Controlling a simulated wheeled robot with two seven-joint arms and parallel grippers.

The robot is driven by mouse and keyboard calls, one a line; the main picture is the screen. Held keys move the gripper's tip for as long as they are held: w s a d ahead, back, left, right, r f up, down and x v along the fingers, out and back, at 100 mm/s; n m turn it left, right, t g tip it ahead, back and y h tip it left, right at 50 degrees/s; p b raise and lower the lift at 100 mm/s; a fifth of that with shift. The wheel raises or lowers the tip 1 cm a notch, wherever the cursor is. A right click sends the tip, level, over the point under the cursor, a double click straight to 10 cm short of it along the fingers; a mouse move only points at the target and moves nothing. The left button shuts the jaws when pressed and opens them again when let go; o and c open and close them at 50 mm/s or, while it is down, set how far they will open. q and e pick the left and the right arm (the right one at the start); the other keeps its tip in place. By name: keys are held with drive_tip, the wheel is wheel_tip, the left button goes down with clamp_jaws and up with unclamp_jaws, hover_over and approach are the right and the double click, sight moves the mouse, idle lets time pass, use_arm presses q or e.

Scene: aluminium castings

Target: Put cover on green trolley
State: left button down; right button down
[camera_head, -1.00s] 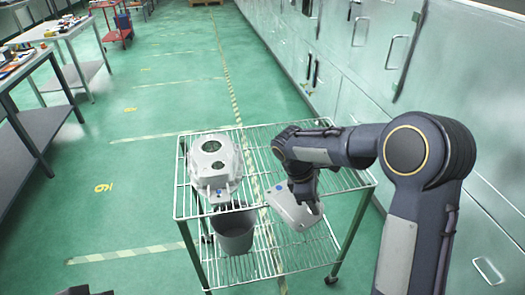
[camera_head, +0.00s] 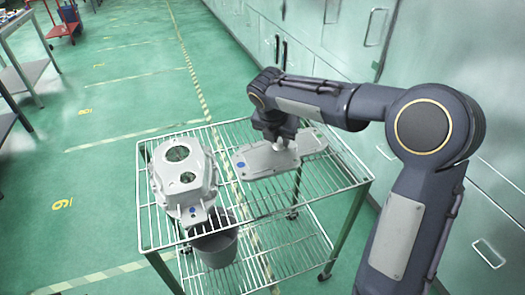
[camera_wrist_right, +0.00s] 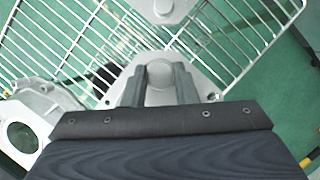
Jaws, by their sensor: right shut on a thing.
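The green trolley (camera_head: 152,246) is a wire-shelved cart with green legs. My right gripper (camera_head: 283,143) is shut on the round knob of the cover, a flat pale grey plate (camera_head: 255,164) with a blue dot. In the right wrist view, the fingers (camera_wrist_right: 161,84) sit either side of the knob, with the cover (camera_wrist_right: 203,88) spreading around them. The cover is over the trolley's top shelf, right of its middle; I cannot tell whether it touches the wires. My left gripper is not in view.
A large grey housing (camera_head: 184,178) with round openings stands on the left of the top shelf. Another flat grey part (camera_head: 313,141) lies behind the cover to the right. A grey bin (camera_head: 217,249) is on the lower shelf. Green cabinets (camera_head: 420,60) line the right side.

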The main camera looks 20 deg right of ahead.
sight(265, 144)
drive_tip(key=w+f, duration=0.1)
drive_tip(key=f, duration=0.1)
drive_tip(key=w+a+f, duration=0.1)
drive_tip(key=w+f, duration=0.1)
drive_tip(key=w+a+f, duration=0.1)
drive_tip(key=w+f, duration=0.1)
drive_tip(key=shift+w, duration=0.1)
drive_tip(key=shift+w+f, duration=0.1)
drive_tip(key=shift+f, duration=1.55)
drive_tip(key=shift+f, duration=0.1)
drive_tip(key=c, duration=1.1)
unclamp_jaws()
drive_tip(key=shift+c, duration=0.2)
